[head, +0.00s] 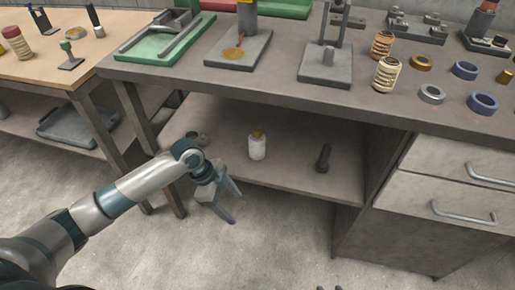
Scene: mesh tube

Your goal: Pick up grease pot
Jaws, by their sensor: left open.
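My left gripper (236,207) is open and empty, in front of the lower shelf of the workbench, with its fingers apart and tilted downward. A white bottle-like pot with a brownish cap (257,146) stands upright on that shelf, behind and to the right of the gripper, not touching it. A small dark round tin (198,138) sits on the shelf further left, just behind my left wrist. I cannot tell for sure which of these is the grease pot. Small grey tips at the bottom edge may be my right gripper (331,287); its opening cannot be made out.
The workbench top (290,99) overhangs the shelf and carries fixtures, rings and springs. A table leg (132,115) is at left, a drawer cabinet (440,180) at right. The floor in front is clear.

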